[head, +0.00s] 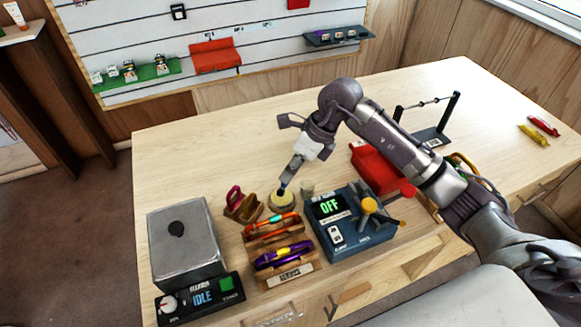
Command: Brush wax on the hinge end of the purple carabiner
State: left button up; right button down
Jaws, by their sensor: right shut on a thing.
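My right gripper (286,180) reaches down over a small round tin with a yellowish top (281,200). It is shut on a small dark blue tool (282,189), likely the brush. The tool's lower end is at the tin; I cannot tell whether it touches the wax. A purple carabiner with a yellow part (284,255) lies in the front of a wooden rack (290,276). Its hinge end is too small to make out. A magenta carabiner (234,196) stands in a wooden block (243,209). My left gripper is not in view.
An orange carabiner (285,222) lies in the rack's back slot. A grey box machine reading IDLE (186,243) stands left, a blue device reading OFF (352,232) right. The table's back left is clear.

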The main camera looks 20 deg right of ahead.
jog(key=shift+f, duration=0.2)
dwell(0.7)
jog(key=shift+f+b, duration=0.4)
jog(key=shift+b, duration=0.15)
jog(key=shift+s, duration=0.1)
dwell(1.5)
jog(key=shift+r+p, duration=0.35)
jog(key=shift+r, duration=0.5)
jog(key=shift+r+p, duration=1.35)
jog(key=shift+r, duration=1.3)
